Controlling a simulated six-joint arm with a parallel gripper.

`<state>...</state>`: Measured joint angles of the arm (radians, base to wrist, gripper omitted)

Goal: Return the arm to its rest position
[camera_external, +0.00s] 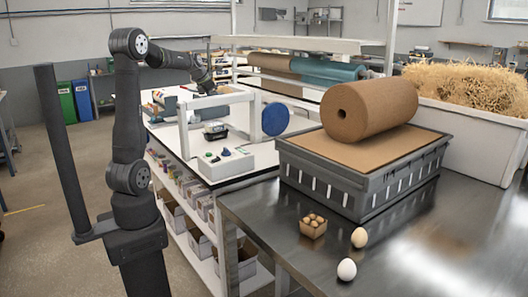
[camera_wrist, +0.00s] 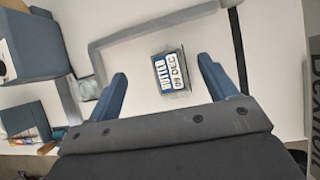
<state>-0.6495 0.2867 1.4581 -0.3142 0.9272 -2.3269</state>
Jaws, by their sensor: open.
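My arm stands at the left in the external view, its forearm reaching right over the white workbench (camera_external: 235,163). My gripper (camera_external: 207,84) is small and dark there, above the back part of that bench, and its fingers are hard to make out. In the wrist view my gripper (camera_wrist: 163,68) shows two blue-grey fingers spread wide apart, with nothing held between them. A small dark box with a printed label (camera_wrist: 170,72) shows beyond the fingertips, lying on a white surface inside a grey frame (camera_wrist: 150,30).
A kraft roll (camera_external: 368,110) lies on a grey crate (camera_external: 350,185) on the metal table (camera_external: 300,230). A grey frame with a blue disc (camera_external: 276,119) stands on the white bench.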

